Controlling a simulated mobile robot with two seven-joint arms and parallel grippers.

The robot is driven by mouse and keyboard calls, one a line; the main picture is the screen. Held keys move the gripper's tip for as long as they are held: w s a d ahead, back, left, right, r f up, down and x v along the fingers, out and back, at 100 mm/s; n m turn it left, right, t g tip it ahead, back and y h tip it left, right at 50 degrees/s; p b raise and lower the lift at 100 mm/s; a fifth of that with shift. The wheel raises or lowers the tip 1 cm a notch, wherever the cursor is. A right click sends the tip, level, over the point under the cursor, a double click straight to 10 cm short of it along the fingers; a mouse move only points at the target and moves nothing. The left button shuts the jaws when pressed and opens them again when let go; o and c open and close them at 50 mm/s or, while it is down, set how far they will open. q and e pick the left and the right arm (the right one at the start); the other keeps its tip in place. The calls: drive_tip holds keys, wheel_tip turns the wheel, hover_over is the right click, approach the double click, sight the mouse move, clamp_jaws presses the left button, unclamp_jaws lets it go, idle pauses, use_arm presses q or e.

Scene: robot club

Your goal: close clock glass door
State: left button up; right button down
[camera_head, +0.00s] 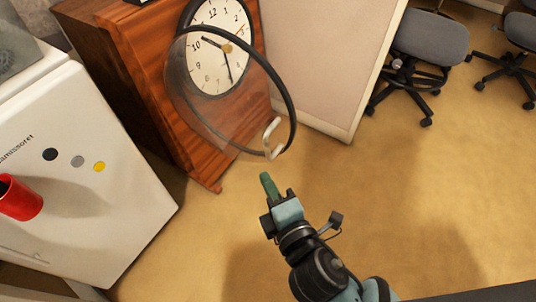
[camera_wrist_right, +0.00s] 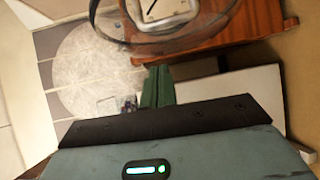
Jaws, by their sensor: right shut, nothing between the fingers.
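The clock (camera_head: 218,45) has a white face with black numbers and is set in a brown wooden cabinet. Its round glass door with a black rim (camera_head: 291,110) stands swung open in front of the face, with a pale handle (camera_head: 270,138) at its lower right. My right gripper (camera_head: 268,185) is shut and empty, a little below the handle and apart from it. In the right wrist view its green fingers (camera_wrist_right: 157,86) are together, with the door rim (camera_wrist_right: 98,22) and the clock face (camera_wrist_right: 160,10) beyond them. My left gripper is not in view.
A pale partition (camera_head: 325,60) stands right of the clock cabinet. Office chairs (camera_head: 428,40) are at the upper right. The tan floor in the middle is clear.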

sight(268, 156)
drive_tip(key=shift+w+d+f+b, duration=0.1)
drive_tip(key=shift+w+f+b, duration=0.05)
drive_tip(key=shift+w, duration=1.1)
drive_tip(key=shift+w+f+b, duration=0.1)
drive_tip(key=shift+w+b, duration=0.05)
drive_tip(key=shift+w, duration=1.1)
drive_tip(key=shift+w+d+f+b, duration=0.1)
drive_tip(key=shift+w+f+b, duration=0.05)
drive_tip(key=shift+w, duration=1.1)
